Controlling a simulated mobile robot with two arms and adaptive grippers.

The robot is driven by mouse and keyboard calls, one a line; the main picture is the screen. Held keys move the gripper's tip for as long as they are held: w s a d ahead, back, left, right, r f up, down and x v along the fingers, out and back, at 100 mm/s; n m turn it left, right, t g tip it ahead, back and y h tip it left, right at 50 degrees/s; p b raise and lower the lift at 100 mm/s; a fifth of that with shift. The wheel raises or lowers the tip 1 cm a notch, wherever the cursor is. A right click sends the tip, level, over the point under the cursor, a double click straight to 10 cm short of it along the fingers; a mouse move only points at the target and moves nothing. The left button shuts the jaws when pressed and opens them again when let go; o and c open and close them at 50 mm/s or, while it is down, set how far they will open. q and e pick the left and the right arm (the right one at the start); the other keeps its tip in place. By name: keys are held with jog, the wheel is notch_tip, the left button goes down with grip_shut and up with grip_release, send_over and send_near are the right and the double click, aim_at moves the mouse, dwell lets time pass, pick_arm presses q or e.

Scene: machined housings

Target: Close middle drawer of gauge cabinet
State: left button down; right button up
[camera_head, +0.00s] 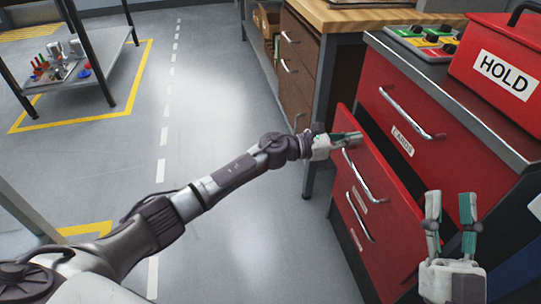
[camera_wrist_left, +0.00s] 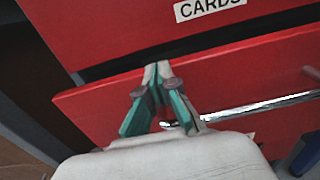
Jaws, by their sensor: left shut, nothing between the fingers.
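The red gauge cabinet (camera_head: 445,125) stands at the right. Its top drawer, labelled CARDS (camera_head: 402,140), looks shut. The middle drawer (camera_head: 385,180) stands out from the cabinet, with a dark gap behind its top edge; its bar handle (camera_head: 357,177) faces the aisle. My left gripper (camera_head: 358,138) is shut and empty at the upper part of this drawer front. In the left wrist view its fingertips (camera_wrist_left: 157,70) overlap the drawer's front (camera_wrist_left: 100,105), left of the handle (camera_wrist_left: 265,105); contact is unclear. My right gripper (camera_head: 450,194) is open and empty in front of the cabinet.
Another handle (camera_head: 360,217) shows lower on the cabinet. A wooden-topped bench with brown drawers (camera_head: 298,55) stands behind. The floor (camera_head: 225,110) at left is open.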

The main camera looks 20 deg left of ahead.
pick_arm(q)
jog(key=shift+x, duration=0.95)
pick_arm(e)
jog(key=shift+s+d+r+t+y, duration=0.1)
jog(key=shift+s+r+t+y, duration=0.2)
jog(key=shift+s+r+t, duration=0.85)
jog(key=shift+w, duration=0.1)
